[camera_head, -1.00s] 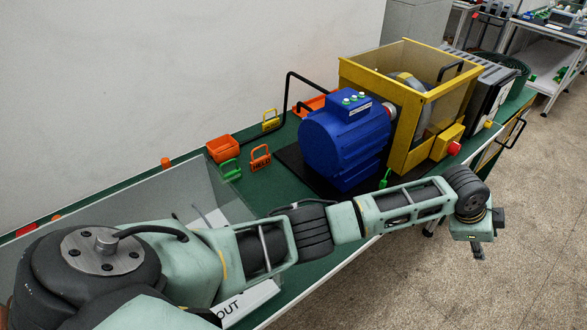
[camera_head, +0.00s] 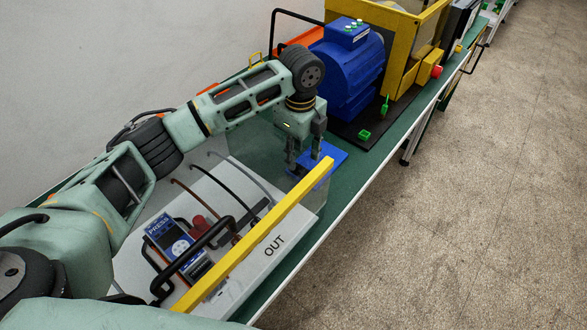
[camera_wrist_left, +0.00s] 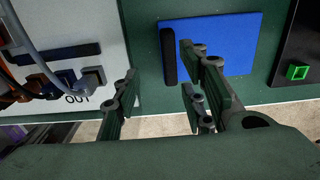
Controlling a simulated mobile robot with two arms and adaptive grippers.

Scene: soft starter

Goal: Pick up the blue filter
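A flat blue rectangular panel (camera_head: 326,155), which looks like the blue filter, lies on the green bench between the white unit and the blue motor. In the left wrist view the blue panel (camera_wrist_left: 228,38) has a black bar along its left edge. My left gripper (camera_head: 304,162) points down beside the panel, its fingers partly covering it in the head view. In the left wrist view my left gripper (camera_wrist_left: 158,70) is open and empty, with one finger overlapping the panel near the bar. I cannot tell whether it touches. My right gripper is not in view.
The blue motor (camera_head: 350,75) and yellow guard (camera_head: 405,45) stand farther along the bench. A small green block (camera_head: 364,134) lies on the black base.

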